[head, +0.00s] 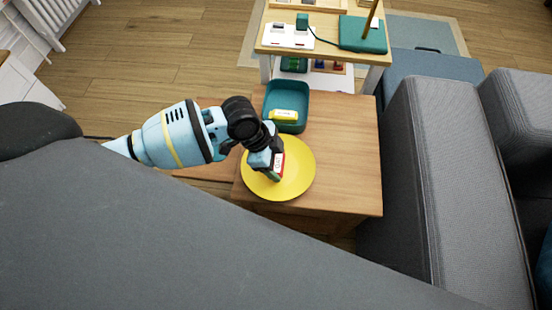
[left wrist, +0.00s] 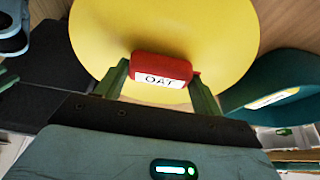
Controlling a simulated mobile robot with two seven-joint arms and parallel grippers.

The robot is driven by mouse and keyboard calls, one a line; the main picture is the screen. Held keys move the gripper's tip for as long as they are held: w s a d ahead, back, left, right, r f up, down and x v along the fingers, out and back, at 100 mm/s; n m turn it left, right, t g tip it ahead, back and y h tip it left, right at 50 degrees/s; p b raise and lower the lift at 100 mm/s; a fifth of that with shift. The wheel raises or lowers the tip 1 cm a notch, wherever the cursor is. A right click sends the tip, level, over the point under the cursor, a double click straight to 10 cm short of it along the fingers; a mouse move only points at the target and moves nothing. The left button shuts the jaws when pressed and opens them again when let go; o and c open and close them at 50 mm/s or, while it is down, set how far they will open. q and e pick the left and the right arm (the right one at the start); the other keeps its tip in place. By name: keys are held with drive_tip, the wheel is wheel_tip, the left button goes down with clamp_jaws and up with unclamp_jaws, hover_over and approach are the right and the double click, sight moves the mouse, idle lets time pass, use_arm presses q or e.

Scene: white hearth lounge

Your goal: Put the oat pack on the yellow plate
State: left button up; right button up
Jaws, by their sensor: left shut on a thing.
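The yellow plate (head: 303,180) lies on the wooden low table, and it fills the upper part of the left wrist view (left wrist: 215,35). The oat pack (left wrist: 162,68) is red with a white label reading OAT. It also shows in the head view (head: 279,163), over the plate's middle area. My left gripper (left wrist: 160,82) is shut on the oat pack, one finger at each side; in the head view the gripper (head: 272,167) is above the plate. I cannot tell whether the pack touches the plate. My right gripper is in neither view.
A teal bin (head: 296,97) holding a yellow pack (head: 284,115) stands just behind the plate. The wooden table (head: 350,150) is clear to the right. A grey sofa (head: 445,190) stands right of it. A shelf unit (head: 325,37) with small items is behind.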

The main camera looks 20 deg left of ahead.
use_arm(q)
drive_tip(key=shift+f, duration=0.15)
drive_tip(key=o, duration=1)
drive_tip(key=shift+c, duration=0.2)
drive_tip(key=shift+a+r, duration=0.1)
drive_tip(key=shift+r, duration=0.35)
drive_tip(key=p+v, duration=0.2)
drive_tip(key=v, duration=0.9)
drive_tip(key=shift+r, duration=0.25)
drive_tip(key=shift+s+a, duration=0.1)
